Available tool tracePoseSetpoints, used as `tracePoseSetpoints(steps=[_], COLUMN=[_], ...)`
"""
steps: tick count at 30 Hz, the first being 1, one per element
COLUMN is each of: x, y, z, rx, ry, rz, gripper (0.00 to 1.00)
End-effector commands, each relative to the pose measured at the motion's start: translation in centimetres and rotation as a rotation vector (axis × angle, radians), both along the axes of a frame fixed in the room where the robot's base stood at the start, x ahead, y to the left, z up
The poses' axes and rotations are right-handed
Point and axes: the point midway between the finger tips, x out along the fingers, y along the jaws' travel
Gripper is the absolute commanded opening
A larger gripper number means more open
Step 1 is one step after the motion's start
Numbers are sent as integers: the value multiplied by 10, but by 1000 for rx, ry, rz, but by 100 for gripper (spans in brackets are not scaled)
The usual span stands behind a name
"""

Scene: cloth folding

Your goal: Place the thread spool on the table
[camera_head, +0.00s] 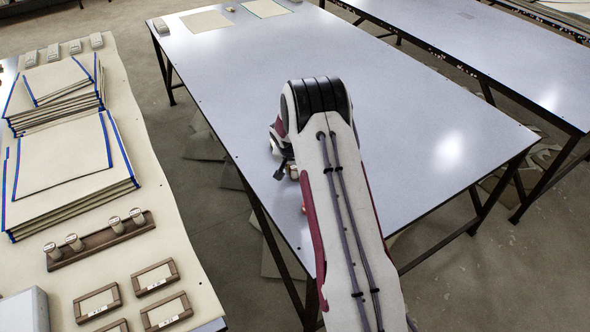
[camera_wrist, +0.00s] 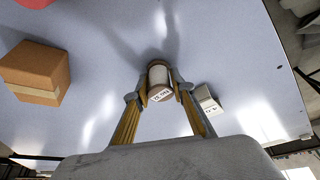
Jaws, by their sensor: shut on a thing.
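The thread spool (camera_wrist: 158,76) shows in the wrist view as a small brown and pale cylinder with a printed white label. My gripper (camera_wrist: 158,90) is shut on it, one finger on each side. The pale grey-blue table (camera_wrist: 110,100) lies behind the spool; I cannot tell whether the spool touches it. In the head view my arm reaches over the near left part of the same table (camera_head: 430,120). There my gripper (camera_head: 284,168) is mostly hidden behind the arm, and the spool cannot be made out clearly.
In the wrist view a cardboard box (camera_wrist: 36,72) is at left, and a small white labelled block (camera_wrist: 207,100) is right of the gripper. The head view shows a side table at left with a wooden rack (camera_head: 100,240) of several spools and folded cloth stacks (camera_head: 65,165).

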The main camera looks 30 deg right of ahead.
Motion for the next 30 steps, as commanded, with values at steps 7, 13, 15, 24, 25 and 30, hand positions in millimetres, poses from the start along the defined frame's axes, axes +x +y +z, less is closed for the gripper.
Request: tracePoseSetpoints(steps=[7,13,15,24,25,30], x=[0,0,0,-2,-3,-7], y=[0,0,0,2,3,6], z=[-2,-2,-2,6,8,22], rx=[0,0,0,0,0,-1], ry=[0,0,0,0,0,0], rz=[0,0,0,1,1,1], gripper=[41,41,41,41,41,41])
